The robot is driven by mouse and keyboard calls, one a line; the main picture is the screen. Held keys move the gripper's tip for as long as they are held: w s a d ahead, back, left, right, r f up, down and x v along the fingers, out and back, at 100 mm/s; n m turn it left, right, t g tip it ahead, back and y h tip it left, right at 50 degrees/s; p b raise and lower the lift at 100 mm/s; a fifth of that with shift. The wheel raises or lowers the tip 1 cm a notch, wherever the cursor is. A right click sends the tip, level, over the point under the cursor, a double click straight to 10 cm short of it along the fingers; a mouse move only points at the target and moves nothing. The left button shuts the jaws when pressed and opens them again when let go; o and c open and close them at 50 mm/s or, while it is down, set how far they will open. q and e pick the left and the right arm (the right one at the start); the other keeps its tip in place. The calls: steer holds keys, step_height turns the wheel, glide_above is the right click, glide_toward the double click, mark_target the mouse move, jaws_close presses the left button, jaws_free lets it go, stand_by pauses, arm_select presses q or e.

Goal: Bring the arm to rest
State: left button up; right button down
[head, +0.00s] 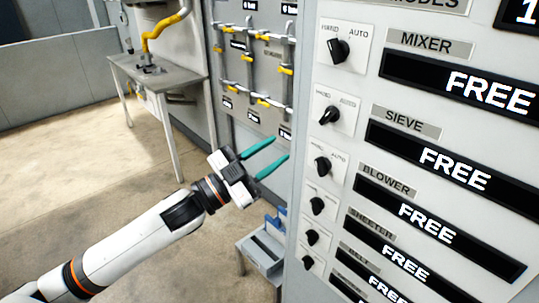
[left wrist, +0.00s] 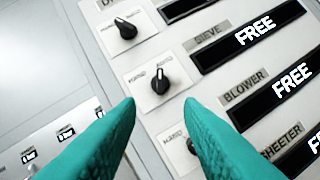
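My left arm (head: 130,245) reaches in from the lower left in the head view. My left gripper (head: 272,158) has two teal fingers spread apart with nothing between them. It is beside the left edge of the control panel (head: 397,95). In the left wrist view the open fingers (left wrist: 160,125) frame the panel's column of black knobs. One knob (left wrist: 159,81) shows just beyond the gap, and a lower knob (left wrist: 190,146) is partly hidden by the right finger. I cannot see my right gripper.
The panel fills the right of the head view, with knobs and several displays reading FREE. Behind the gripper is a grey board (head: 255,70) with pipes and yellow-handled valves. A metal table (head: 165,78) stands at the back left. Open floor (head: 75,150) lies to the left.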

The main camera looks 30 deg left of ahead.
stand_by(0.6)
arm_select(q)
steer(key=w+a+f+n+y, duration=0.3)
steer(key=a+f+y, duration=0.1)
steer(key=f, duration=0.6)
steer(key=w+a+f+n+y, duration=0.3)
steer(key=a+f+y, duration=0.15)
steer(key=f, duration=0.55)
steer(key=s+a+f+n+g+y, duration=0.2)
steer(key=s+f+g, duration=0.1)
steer(key=f, duration=0.9)
steer(key=s+a+f+n+g+y, duration=0.1)
steer(key=s+a+f+g, duration=0.15)
steer(key=f, duration=0.95)
steer(key=s+d+f+n+g, duration=0.25)
steer(key=s+f+g, duration=0.35)
steer(key=s+f, duration=1.2)
steer(key=s+d+f+g, duration=0.2)
steer(key=s+d+f, duration=0.1)
steer(key=s, duration=0.5)
steer(key=s+d+f+g, duration=0.2)
steer(key=s+d+f, duration=0.2)
steer(key=s, duration=0.3)
steer(key=s+d+f+g, duration=0.2)
steer(key=s+d+f, duration=0.1)
steer(key=s+f, duration=0.3)
steer(key=s+m, duration=0.1)
steer(key=s, duration=0.1)
steer(key=shift+s+d, duration=0.35)
